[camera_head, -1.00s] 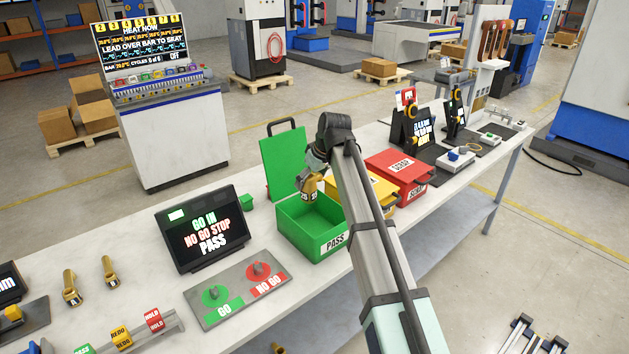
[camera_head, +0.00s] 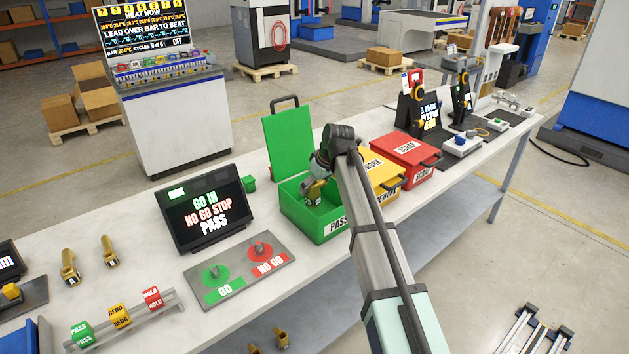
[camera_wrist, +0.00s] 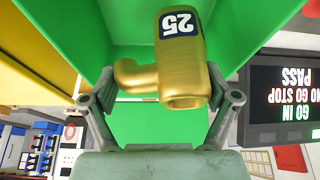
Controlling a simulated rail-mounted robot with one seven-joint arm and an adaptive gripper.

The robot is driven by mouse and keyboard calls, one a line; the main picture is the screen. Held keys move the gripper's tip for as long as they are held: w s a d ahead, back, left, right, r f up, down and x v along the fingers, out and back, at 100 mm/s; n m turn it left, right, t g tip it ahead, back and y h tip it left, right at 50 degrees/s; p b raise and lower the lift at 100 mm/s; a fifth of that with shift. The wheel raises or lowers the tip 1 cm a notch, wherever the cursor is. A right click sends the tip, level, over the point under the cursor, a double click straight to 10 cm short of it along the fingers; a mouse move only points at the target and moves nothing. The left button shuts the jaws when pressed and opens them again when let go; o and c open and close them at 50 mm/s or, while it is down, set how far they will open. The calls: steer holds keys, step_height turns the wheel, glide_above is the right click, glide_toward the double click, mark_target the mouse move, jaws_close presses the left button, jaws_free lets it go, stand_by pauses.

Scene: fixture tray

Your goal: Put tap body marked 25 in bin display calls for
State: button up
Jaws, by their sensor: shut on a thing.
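The brass tap body marked 25 (camera_wrist: 172,75) is between the fingers of my gripper (camera_wrist: 160,108) in the wrist view, its label upside down there. In the head view my gripper (camera_head: 316,178) is shut on the tap body (camera_head: 314,192), which hangs inside the open green PASS bin (camera_head: 336,227), below rim level. The bin's green lid (camera_head: 287,142) stands raised behind it. The display (camera_head: 204,214) reads "GO IN", "NO GO STOP", "PASS"; it also shows at the right of the wrist view (camera_wrist: 284,98).
The yellow REWORK bin (camera_head: 384,176) and red SCRAP bin (camera_head: 410,152) are closed, right of the green bin. A GO and NO GO gauge plate (camera_head: 240,272) lies in front of the display. Two other brass tap bodies (camera_head: 69,268) stand at the left.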

steer(key=shift+f+b, duration=0.8)
steer(key=shift+f, duration=1.55)
steer(key=shift+f, duration=0.6)
steer(key=o, duration=1.5)
steer(key=shift+o, duration=0.2)
steer(key=shift+r, duration=0.1)
steer(key=shift+r+p, duration=3.2)
steer(key=shift+r, duration=3.25)
